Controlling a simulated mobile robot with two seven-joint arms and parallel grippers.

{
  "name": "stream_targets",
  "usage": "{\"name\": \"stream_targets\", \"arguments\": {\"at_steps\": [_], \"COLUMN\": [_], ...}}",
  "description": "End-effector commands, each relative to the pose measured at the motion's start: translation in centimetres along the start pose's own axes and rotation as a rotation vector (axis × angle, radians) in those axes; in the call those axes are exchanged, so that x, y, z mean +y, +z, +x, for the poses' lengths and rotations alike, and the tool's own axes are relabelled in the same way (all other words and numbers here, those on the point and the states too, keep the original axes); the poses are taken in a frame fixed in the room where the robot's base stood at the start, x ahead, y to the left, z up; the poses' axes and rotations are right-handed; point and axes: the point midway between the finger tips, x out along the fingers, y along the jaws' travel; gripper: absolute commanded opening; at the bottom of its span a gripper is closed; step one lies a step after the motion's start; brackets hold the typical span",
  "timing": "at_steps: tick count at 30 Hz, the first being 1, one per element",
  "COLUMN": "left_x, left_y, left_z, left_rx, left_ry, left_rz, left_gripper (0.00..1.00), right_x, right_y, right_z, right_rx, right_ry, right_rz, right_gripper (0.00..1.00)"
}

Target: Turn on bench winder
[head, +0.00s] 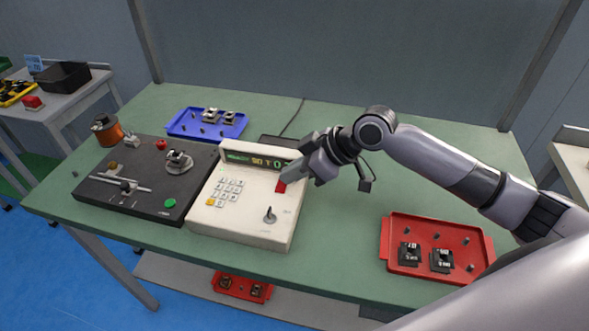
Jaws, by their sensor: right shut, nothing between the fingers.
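The bench winder stands on the green table. Its dark base plate (160,200) is at the left, and its cream control box (245,222) is beside it to the right. The box has a display (255,160) with lit characters, a keypad (228,190), a lever knob (270,214) and a red switch (281,186) at the upper right of its top. My right gripper (290,180) is shut and empty, its fingertips at the red switch. I cannot tell whether they touch it. The gripper partly covers the switch and the box's right edge. My left gripper is out of view.
A blue tray (172,127) lies behind the winder. A red tray (388,242) with dark parts lies at the right front. A copper wire spool (107,134) stands at the left. Table between box and red tray is clear.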

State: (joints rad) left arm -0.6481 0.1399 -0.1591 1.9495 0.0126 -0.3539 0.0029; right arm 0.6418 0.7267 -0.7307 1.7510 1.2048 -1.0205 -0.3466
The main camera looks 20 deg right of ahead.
Motion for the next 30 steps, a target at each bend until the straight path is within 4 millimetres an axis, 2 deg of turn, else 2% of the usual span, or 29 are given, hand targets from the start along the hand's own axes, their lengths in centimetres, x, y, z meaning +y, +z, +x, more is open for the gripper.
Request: {"name": "stream_targets", "arguments": {"at_steps": [1,7,9,15,19,24,30], "left_x": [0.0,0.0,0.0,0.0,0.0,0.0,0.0], "left_y": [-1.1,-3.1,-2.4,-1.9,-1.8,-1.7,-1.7], "left_z": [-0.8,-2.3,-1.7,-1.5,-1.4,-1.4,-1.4], "left_rx": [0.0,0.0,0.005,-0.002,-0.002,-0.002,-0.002], "left_ry": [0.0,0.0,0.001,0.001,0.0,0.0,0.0], "left_rz": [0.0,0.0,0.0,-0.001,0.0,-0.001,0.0], "left_gripper": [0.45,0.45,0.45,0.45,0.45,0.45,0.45], "right_x": [-0.1,-0.5,-0.5,-1.0,-1.2,-1.4,-1.5], "right_y": [-0.9,-2.7,-1.9,-1.8,-1.9,-1.9,-2.0], "right_z": [-0.8,-1.9,-3.2,-7.4,-9.5,-10.9,-11.3], "right_rx": [0.0,0.0,-0.001,-0.002,-0.001,-0.001,0.0], "right_ry": [0.0,0.001,0.007,0.006,0.006,0.003,0.002], "right_rz": [0.001,0.002,-0.001,0.0,0.001,0.001,0.002], "right_gripper": [0.0,0.0,0.0,0.0,0.0,0.0,0.0]}}
